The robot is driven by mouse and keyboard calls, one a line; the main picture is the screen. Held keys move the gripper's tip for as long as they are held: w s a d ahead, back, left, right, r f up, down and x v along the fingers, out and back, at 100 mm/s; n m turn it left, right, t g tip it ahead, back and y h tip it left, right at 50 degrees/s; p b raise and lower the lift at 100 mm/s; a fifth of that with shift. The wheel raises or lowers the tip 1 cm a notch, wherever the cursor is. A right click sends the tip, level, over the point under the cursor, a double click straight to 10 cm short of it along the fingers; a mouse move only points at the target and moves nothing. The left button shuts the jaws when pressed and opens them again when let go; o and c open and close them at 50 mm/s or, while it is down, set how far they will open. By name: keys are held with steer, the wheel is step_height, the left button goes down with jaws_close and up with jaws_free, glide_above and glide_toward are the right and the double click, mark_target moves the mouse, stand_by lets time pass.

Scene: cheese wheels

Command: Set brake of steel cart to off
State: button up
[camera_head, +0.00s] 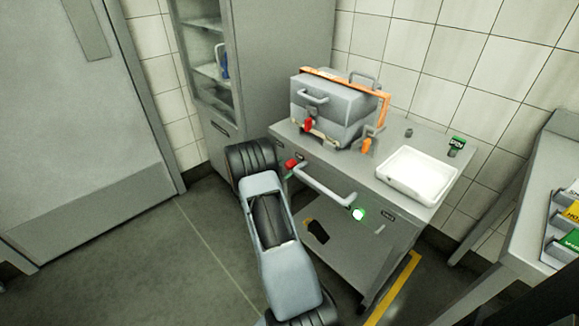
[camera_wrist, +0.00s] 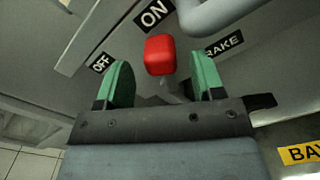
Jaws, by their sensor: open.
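The steel cart (camera_head: 393,232) stands in the middle of the head view, with a push handle (camera_head: 325,186) on its front. A red brake knob (camera_head: 291,164) is near the handle's left end. In the wrist view the red knob (camera_wrist: 159,55) is just below the ON label (camera_wrist: 154,13). The OFF label (camera_wrist: 101,63) is to the left and a partly hidden BRAKE label (camera_wrist: 223,44) to the right. My gripper (camera_wrist: 162,70) is open, its green fingers on either side of the knob with gaps visible. In the head view my arm largely hides the gripper.
A grey case (camera_head: 331,105) with an orange frame and a white tray (camera_head: 417,176) sit on the cart top. A grey cabinet (camera_head: 270,55) stands behind at left, another table (camera_head: 525,200) at right. Open floor (camera_head: 130,265) lies to the left.

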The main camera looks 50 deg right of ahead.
mark_target(286, 166)
steer(key=shift+s+d, duration=0.1)
steer(key=shift+d, duration=1.55)
jaws_close()
